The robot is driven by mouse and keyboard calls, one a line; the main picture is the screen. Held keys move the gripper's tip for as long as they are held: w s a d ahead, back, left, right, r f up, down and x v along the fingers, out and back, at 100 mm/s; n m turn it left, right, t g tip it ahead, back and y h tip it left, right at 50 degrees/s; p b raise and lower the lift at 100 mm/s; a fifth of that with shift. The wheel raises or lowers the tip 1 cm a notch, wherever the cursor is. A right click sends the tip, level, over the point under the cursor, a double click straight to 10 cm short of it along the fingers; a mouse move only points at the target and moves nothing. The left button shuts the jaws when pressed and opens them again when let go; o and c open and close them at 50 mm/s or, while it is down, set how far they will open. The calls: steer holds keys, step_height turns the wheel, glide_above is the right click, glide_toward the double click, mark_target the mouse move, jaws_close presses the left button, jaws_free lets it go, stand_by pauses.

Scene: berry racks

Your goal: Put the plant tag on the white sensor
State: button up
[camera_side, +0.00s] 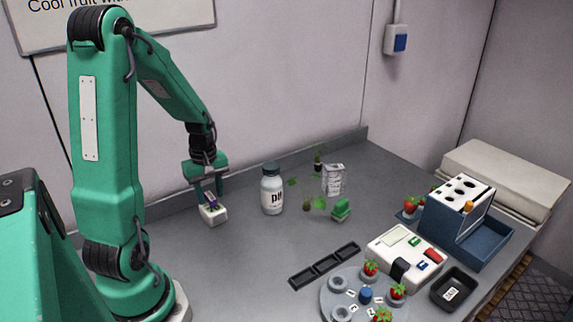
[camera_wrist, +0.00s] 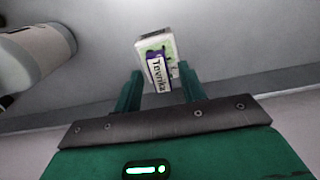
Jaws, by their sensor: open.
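The white sensor (camera_side: 212,216) is a small white block on the grey bench at the left, below my gripper. It also shows in the wrist view (camera_wrist: 142,43), with some green on its face. The plant tag (camera_wrist: 158,74), white with dark lettering and a purple edge, overlaps the sensor and appears to rest on it. In the side view the tag is a small purple patch (camera_side: 213,204) on top of the sensor. My gripper (camera_wrist: 160,80) is open, with one finger on each side of the tag and a visible gap on each side. Exact contact under the tag is hidden.
A white bottle with a dark lid (camera_side: 272,190) stands right of the sensor. The bench in front of the sensor is clear.

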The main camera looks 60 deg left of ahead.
mark_target(213, 197)
step_height(213, 197, up, 10)
stand_by(0.5)
steer(key=shift+r, duration=0.1)
stand_by(0.4)
steer(key=s+d+r+m+t, duration=0.1)
steer(key=d+r+m, duration=0.3)
steer(key=d+m, duration=0.5)
steer(key=s+d+r+m+t, duration=0.1)
steer(key=d+r+m+t, duration=0.3)
steer(key=d+m, duration=0.5)
steer(key=d, duration=0.4)
steer(key=shift+s+d+t, duration=0.25)
steer(key=shift+s+t, duration=0.05)
